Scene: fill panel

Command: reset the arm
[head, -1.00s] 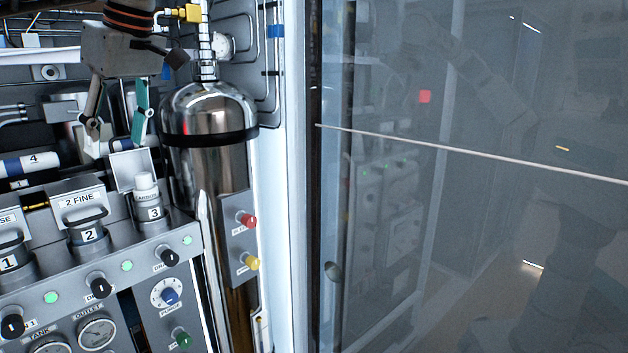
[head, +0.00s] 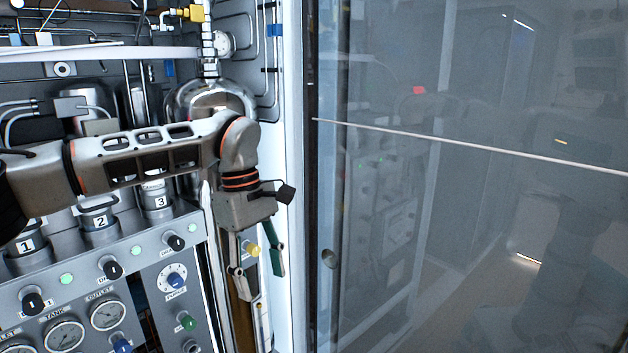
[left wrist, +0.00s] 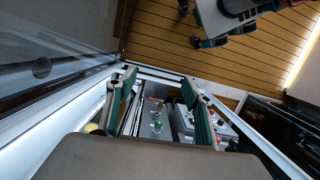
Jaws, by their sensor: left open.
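My left arm (head: 150,152) comes in from the left in the head view and crosses in front of the panel and the metal tank. My left gripper (head: 259,283) hangs downward at its end, in front of the right edge of the panel. Its two fingers stand apart with nothing between them. The same gripper (left wrist: 158,105) shows in the left wrist view, fingers spread, with the panel's side and the floor below. My right gripper is not in view in the head view.
A silver tank (head: 213,95) stands behind the arm, partly hidden. The panel (head: 68,262) carries knobs, gauges and green lights. Numbered fittings (head: 100,222) sit on its ledge. A large glass pane (head: 470,220) is close on the right. Wood-slat floor (left wrist: 165,45) lies below.

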